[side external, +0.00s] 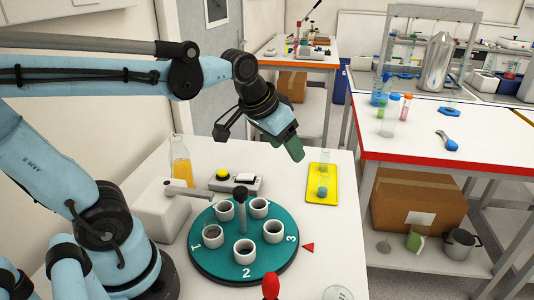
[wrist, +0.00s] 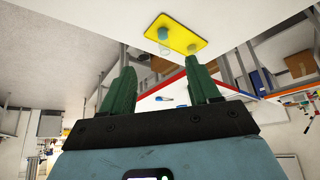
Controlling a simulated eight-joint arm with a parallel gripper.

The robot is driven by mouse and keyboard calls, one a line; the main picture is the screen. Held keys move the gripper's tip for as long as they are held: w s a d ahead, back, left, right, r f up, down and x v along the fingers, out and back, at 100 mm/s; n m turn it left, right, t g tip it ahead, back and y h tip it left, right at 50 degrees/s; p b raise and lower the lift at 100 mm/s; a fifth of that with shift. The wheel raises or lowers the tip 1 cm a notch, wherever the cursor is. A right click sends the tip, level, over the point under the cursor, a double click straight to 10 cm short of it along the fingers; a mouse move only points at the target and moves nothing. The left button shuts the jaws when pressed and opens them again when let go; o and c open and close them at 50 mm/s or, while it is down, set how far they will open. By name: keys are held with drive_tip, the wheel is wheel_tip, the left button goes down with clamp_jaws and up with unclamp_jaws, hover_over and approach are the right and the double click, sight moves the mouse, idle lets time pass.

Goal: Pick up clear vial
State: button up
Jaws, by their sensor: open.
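A clear vial (side external: 324,161) is at the yellow tray (side external: 329,197) on the white table, with a blue-teal piece (side external: 322,191) at its lower end. Whether the blue piece is a cap or contents is unclear. My gripper (side external: 294,152) is above and left of the tray, tilted downward.
A teal carousel (side external: 205,255) with several white cups stands in front of the tray, with a post at its centre. A flask of orange liquid (side external: 181,168) and a button box (side external: 235,182) are to the left. The table around the tray is mostly clear.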

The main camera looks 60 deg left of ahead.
drive_tip(key=w+a+r+g, duration=0.1)
drive_tip(key=w+a+r, duration=0.1)
drive_tip(key=w, duration=0.5)
drive_tip(key=n+g, duration=0.2)
drive_tip(key=g, duration=0.2)
approach(326, 150)
drive_tip(key=f, duration=0.8)
drive_tip(key=w+f, duration=0.1)
drive_tip(key=f, duration=0.3)
drive_tip(key=shift+a+f, duration=0.1)
drive_tip(key=shift+f, duration=0.25)
drive_tip(key=c, duration=1.1)
